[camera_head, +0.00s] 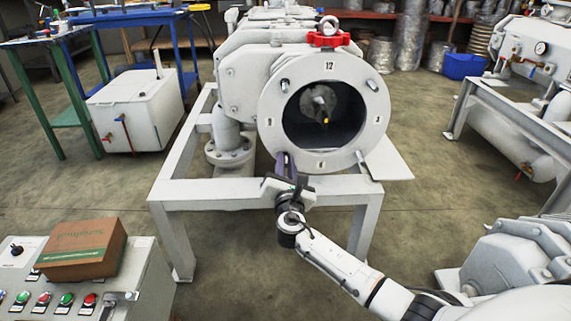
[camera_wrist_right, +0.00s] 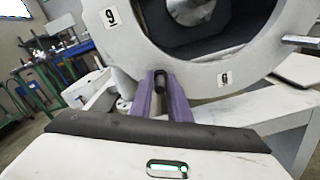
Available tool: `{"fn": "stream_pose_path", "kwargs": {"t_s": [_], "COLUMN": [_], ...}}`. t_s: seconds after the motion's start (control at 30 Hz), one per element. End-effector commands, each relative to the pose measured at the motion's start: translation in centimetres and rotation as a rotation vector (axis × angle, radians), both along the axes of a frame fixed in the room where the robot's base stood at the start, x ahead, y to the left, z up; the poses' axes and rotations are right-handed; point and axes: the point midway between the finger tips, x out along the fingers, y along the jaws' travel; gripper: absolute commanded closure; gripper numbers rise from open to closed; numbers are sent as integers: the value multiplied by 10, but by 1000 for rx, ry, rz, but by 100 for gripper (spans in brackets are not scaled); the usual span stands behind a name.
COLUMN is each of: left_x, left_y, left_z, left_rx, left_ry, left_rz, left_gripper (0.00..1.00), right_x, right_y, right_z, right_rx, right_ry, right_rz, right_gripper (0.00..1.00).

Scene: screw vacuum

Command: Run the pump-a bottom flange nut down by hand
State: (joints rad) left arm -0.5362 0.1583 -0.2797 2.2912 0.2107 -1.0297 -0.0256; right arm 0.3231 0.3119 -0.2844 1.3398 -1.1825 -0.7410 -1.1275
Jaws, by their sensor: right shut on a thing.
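The pump's round white flange (camera_head: 268,119) faces me around a dark opening, with number labels on its ring; it fills the top of the right wrist view (camera_wrist_right: 215,77). My right gripper (camera_head: 283,157) reaches up to the lower left of the ring. In the wrist view its purple fingers (camera_wrist_right: 160,84) are shut on a small dark nut (camera_wrist_right: 159,77) at the flange, between the 9 and 6 labels. The fingers hide most of the nut, so I cannot tell how far it sits on its stud. My left gripper is not in view.
Bare studs (camera_head: 371,84) stick out elsewhere on the ring. A red part (camera_head: 329,39) sits on top. The white frame (camera_head: 230,190) runs close around my right gripper. A control panel (camera_head: 140,275) carries a brown box (camera_head: 85,250) at lower left.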

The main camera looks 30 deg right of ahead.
Motion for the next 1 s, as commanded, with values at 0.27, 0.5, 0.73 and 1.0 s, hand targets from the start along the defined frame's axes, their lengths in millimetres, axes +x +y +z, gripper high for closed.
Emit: {"fn": "stream_pose_path", "kwargs": {"t_s": [0.27,0.5,0.73,1.0], "left_x": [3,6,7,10], "left_y": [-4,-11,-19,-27], "left_z": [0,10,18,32], "left_rx": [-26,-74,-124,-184], "left_ry": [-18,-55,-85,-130], "left_rz": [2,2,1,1], "left_gripper": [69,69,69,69], "right_x": [0,0,0,0], "right_y": [1,1,2,2], "right_z": [-3,-3,-4,-3], "right_rx": [121,304,492,712], "right_ry": [-73,-185,-299,-432], "right_rz": [0,0,0,0], "right_gripper": [100,100,100,100]}}
